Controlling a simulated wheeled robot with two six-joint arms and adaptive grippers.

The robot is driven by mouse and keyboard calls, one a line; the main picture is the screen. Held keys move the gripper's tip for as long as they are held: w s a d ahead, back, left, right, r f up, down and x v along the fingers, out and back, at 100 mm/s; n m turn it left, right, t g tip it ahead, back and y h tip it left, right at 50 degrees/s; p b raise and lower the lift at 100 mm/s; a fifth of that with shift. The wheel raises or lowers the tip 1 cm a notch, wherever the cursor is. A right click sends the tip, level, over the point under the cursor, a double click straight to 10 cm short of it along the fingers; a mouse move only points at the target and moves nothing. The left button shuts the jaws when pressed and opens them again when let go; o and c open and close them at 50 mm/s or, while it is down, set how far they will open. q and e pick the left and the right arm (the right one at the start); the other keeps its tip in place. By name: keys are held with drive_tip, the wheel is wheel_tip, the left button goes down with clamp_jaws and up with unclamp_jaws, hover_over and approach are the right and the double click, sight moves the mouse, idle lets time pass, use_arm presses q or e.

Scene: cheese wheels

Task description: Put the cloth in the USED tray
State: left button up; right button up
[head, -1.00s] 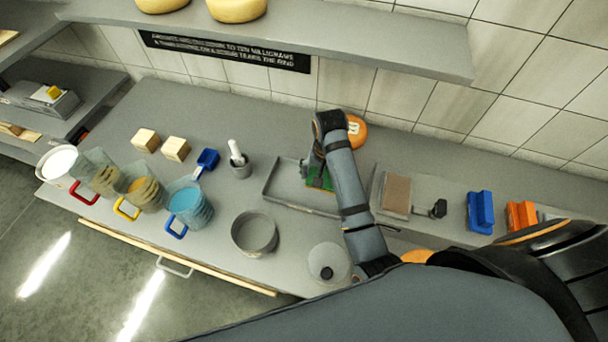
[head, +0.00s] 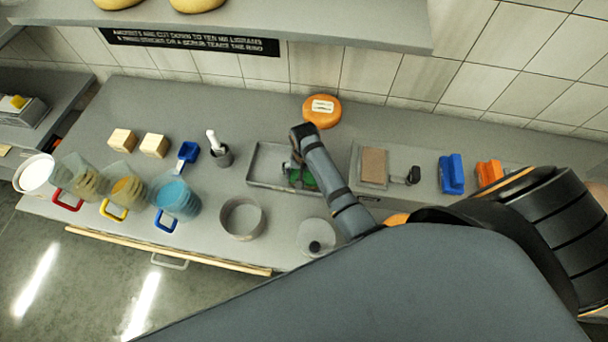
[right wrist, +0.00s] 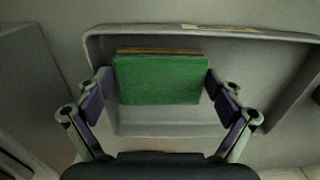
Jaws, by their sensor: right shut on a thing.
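A grey tray (head: 262,183) lies on the counter, and its rim carries a pale label that I cannot read in the right wrist view (right wrist: 220,28). A flat green cloth (right wrist: 160,80) is over the tray, with thin orange-brown layers showing behind its far edge. In the head view the green cloth (head: 307,178) is partly hidden by my right arm. My right gripper (right wrist: 158,84) is shut on the green cloth, with a finger at each side edge. I cannot tell whether the cloth touches the tray floor. My left gripper is out of view.
A round grey dish (head: 242,218) and a clear lid with a black knob (head: 316,246) stand in front. A brown block on a grey base (head: 374,164) and blue (head: 452,174) and orange (head: 489,172) items are to the right. An orange cheese wheel (head: 322,111) is behind.

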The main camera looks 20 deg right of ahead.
sight(304, 177)
drive_tip(key=o, duration=0.7)
drive_tip(key=shift+f, duration=0.15)
drive_tip(key=shift+c, duration=0.2)
drive_tip(key=shift+o, duration=0.5)
drive_tip(key=shift+w+r, duration=0.1)
drive_tip(key=shift+r, duration=0.45)
use_arm(q)
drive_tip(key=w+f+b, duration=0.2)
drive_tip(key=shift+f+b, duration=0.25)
drive_tip(key=shift+b, duration=0.1)
use_arm(e)
wheel_tip(304, 177, up, 11)
drive_tip(key=shift+r, duration=0.1)
